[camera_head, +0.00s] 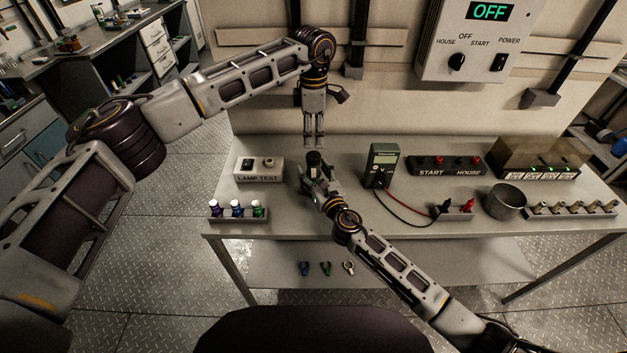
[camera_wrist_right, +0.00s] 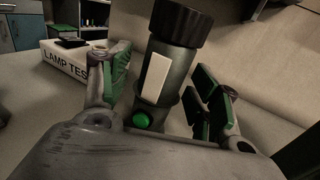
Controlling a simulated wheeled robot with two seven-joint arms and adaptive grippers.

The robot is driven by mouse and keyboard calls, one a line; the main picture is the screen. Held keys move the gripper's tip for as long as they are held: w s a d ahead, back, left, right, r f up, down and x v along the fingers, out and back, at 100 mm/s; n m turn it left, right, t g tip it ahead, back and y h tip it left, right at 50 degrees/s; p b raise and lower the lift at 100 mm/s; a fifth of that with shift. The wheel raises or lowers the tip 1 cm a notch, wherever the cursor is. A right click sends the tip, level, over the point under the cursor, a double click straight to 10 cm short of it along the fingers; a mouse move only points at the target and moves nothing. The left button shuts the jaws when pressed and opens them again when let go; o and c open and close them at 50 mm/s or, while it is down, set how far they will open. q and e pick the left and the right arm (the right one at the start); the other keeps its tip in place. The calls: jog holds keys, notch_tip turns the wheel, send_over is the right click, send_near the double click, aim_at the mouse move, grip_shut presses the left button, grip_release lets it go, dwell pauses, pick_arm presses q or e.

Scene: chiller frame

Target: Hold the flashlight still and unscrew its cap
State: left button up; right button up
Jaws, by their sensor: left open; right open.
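The flashlight (camera_wrist_right: 174,75) stands upright in the right wrist view, with a grey body, a white strip, a green button and a dark ribbed cap (camera_wrist_right: 181,22) at its top. In the head view the cap (camera_head: 314,159) shows just above my right gripper, and the body is mostly hidden. My right gripper (camera_head: 316,179) is open, with its green-padded fingers on either side of the flashlight body; the right finger stands apart from it. My left gripper (camera_head: 314,143) is open and points down, its fingertips just above the cap in the head view.
The lamp test box (camera_head: 259,170) stands left of the flashlight. A green meter (camera_head: 382,165) with leads stands to its right, then the start/house box (camera_head: 444,166) and a metal pot (camera_head: 504,201). A rack of coloured pieces (camera_head: 238,212) sits at the table's front left.

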jog(key=shift+w, duration=0.1)
grip_shut()
dwell(0.5)
